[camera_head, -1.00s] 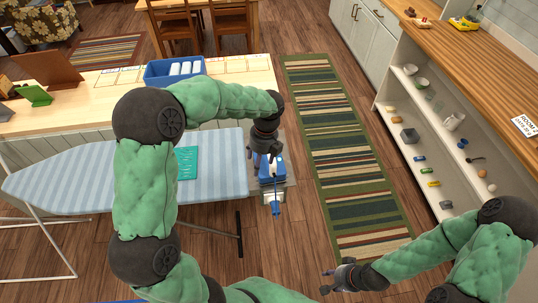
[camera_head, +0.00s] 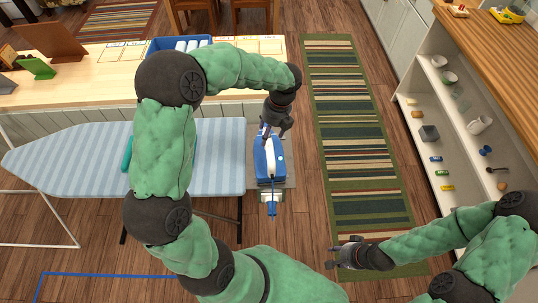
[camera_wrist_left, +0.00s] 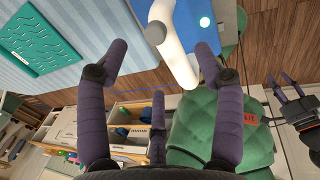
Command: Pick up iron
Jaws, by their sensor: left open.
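The blue and white iron (camera_head: 268,160) rests at the right end of the blue-striped ironing board (camera_head: 222,150) in the head view. Its white handle (camera_wrist_left: 172,45) and part of its blue body show in the left wrist view. My left gripper (camera_head: 277,130) is just above the far end of the iron in the head view. In the left wrist view its open fingers (camera_wrist_left: 160,60) spread on either side of the handle, with the handle between or just beyond them. I cannot tell whether they touch it. My right gripper (camera_head: 335,258) is low at the right, over the floor, and appears open and empty.
A teal mat (camera_wrist_left: 40,40) lies on the board, partly hidden by my left arm. A wooden counter (camera_head: 100,62) with a blue bin (camera_head: 158,48) stands behind. A striped rug (camera_head: 355,150) lies on the floor to the right. White shelves (camera_head: 450,130) with small items stand farther right.

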